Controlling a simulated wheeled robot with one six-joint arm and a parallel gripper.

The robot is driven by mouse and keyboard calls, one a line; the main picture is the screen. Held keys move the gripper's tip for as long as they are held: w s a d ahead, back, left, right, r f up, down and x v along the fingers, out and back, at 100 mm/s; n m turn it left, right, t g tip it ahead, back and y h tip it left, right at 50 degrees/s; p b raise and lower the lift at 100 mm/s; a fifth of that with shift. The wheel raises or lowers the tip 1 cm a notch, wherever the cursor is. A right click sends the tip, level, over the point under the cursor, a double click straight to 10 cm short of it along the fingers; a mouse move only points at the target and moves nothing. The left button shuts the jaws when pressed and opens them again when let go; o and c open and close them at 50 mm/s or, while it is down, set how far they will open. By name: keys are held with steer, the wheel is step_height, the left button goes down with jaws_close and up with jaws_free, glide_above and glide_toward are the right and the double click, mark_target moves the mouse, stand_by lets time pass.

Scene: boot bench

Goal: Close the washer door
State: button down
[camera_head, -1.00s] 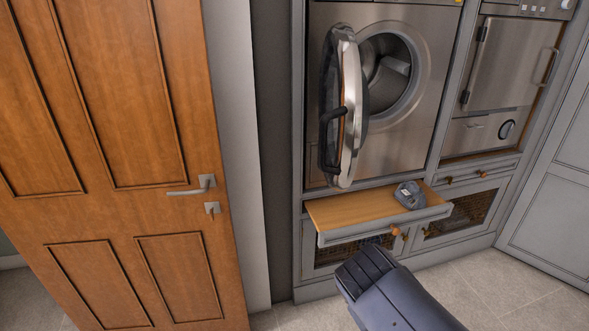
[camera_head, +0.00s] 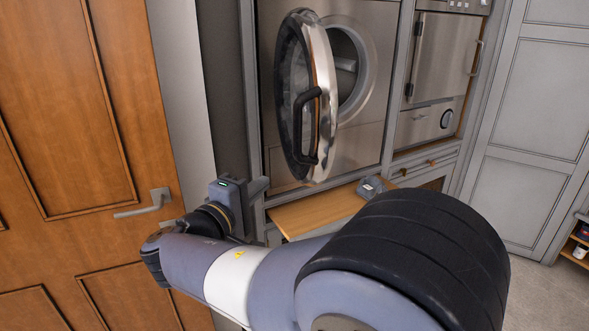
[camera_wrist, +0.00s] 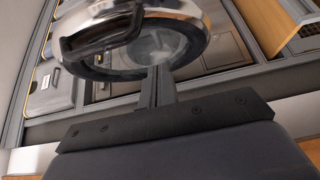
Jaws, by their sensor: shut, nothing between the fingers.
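The washer (camera_head: 365,128) is a steel front-loader in a grey cabinet. Its round washer door (camera_head: 322,90) stands wide open, swung out to the left, with a dark glass bowl, a chrome rim and a black handle (camera_head: 299,125). My gripper (camera_head: 264,185) is shut and empty, left of and below the door, apart from it in the head view. In the wrist view the closed fingers (camera_wrist: 157,82) point toward the door (camera_wrist: 190,42), whose rim and handle fill the top. The exact gap between fingertips and door is hard to tell.
A pulled-out wooden shelf (camera_head: 312,212) sits below the washer with a small grey object (camera_head: 370,187) on it. A brown panelled door (camera_head: 95,110) with a lever handle stands close on the left of my arm. A second steel appliance (camera_head: 440,60) is at right.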

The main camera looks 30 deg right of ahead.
steer(key=w+d+p, duration=0.2)
steer(key=w+d, duration=0.1)
steer(key=d, duration=0.7)
steer(key=shift+w+d, duration=0.2)
steer(key=shift+d, duration=0.15)
